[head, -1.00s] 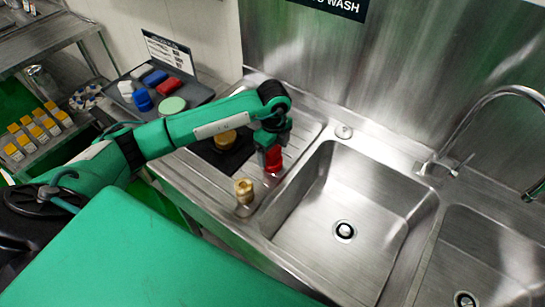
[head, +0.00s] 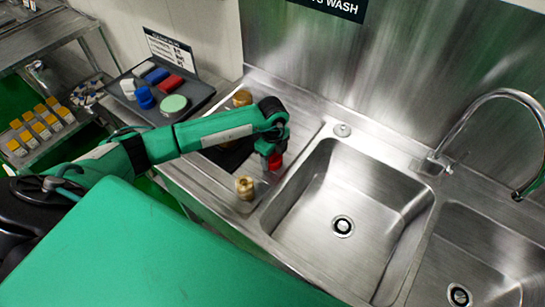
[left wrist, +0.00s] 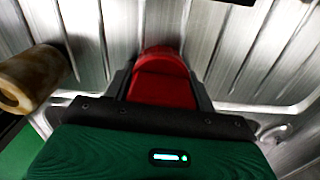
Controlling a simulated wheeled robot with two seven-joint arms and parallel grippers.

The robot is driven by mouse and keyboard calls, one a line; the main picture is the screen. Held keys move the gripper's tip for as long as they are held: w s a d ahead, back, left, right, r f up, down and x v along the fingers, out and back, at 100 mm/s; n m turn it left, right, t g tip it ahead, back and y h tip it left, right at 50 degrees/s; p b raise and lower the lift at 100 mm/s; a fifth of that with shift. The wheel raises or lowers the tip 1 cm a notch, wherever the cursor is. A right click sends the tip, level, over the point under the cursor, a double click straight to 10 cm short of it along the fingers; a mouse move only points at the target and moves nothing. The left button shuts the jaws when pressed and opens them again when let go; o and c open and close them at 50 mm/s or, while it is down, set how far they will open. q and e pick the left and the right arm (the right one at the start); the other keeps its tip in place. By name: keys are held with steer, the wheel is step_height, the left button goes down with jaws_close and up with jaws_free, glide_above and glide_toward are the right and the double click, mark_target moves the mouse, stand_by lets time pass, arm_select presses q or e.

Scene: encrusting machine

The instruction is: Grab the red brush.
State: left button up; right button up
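The red brush (head: 274,161) stands on the ribbed steel drainboard (head: 212,176), left of the nearer sink basin. My left gripper (head: 272,150) points down over it and hides most of it in the head view. In the left wrist view the brush's red body (left wrist: 160,82) lies between the two fingers of the left gripper (left wrist: 162,92), one on each side. I see no clear gap between fingers and brush, but cannot tell whether they press on it. My right gripper is not in view.
A brass-coloured cylinder (head: 245,187) stands close by on the drainboard, also at left in the left wrist view (left wrist: 28,78). Another brass-coloured piece (head: 242,98) is behind my arm. The sink basin (head: 335,215) is empty. A dark tray (head: 198,96) holds coloured items.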

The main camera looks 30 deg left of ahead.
arm_select(q)
steer(key=shift+c, duration=1.1)
steer(key=shift+r, duration=0.1)
